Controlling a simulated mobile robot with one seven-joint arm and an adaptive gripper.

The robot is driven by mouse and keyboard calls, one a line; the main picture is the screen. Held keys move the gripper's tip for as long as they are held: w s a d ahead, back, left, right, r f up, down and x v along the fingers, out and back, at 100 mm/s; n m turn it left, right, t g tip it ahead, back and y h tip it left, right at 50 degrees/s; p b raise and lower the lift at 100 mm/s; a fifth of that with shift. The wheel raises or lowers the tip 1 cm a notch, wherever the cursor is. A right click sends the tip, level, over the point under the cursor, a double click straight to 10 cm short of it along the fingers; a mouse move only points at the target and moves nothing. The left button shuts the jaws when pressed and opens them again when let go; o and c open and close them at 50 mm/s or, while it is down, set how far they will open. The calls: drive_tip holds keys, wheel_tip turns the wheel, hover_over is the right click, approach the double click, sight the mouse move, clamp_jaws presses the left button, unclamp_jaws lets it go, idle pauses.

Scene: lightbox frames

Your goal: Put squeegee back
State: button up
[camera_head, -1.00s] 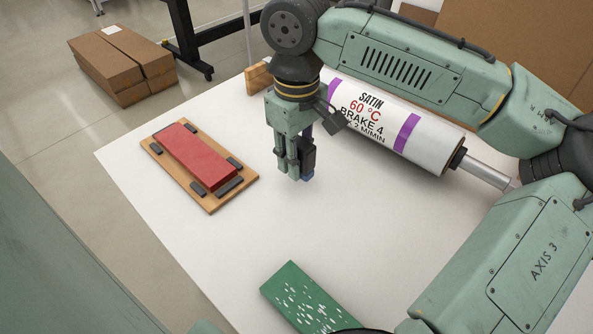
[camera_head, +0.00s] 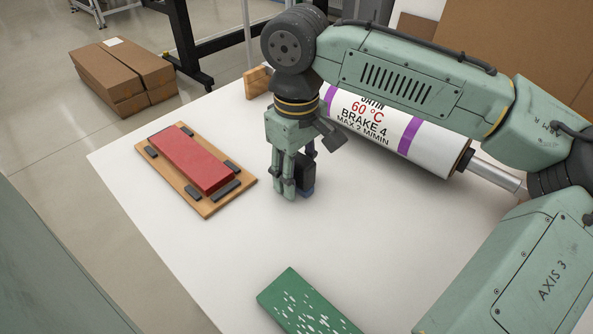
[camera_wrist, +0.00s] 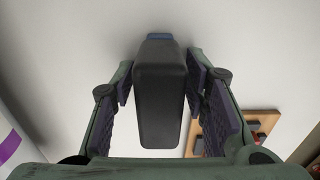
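The squeegee (camera_head: 305,176) is a dark block with a blue edge at its lower end. My gripper (camera_head: 290,190) is over the white table (camera_head: 190,250), with its fingers pointing down, and is shut on the squeegee. In the wrist view the black body of the squeegee (camera_wrist: 160,95) lies between the two dark finger pads, its blue edge at the far end. I cannot tell whether the blue edge touches the table.
A red block (camera_head: 190,158) sits on a wooden board (camera_head: 208,209) among black stops at left. A small wooden piece (camera_head: 257,82) is at the back edge. A green, white-speckled panel (camera_head: 300,305) lies in front. The middle is clear.

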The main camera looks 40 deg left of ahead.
sight(296, 156)
drive_tip(key=shift+r, duration=0.15)
wheel_tip(296, 156, up, 12)
drive_tip(key=shift+r+b, duration=0.1)
drive_tip(key=shift+b, duration=0.25)
idle(0.3)
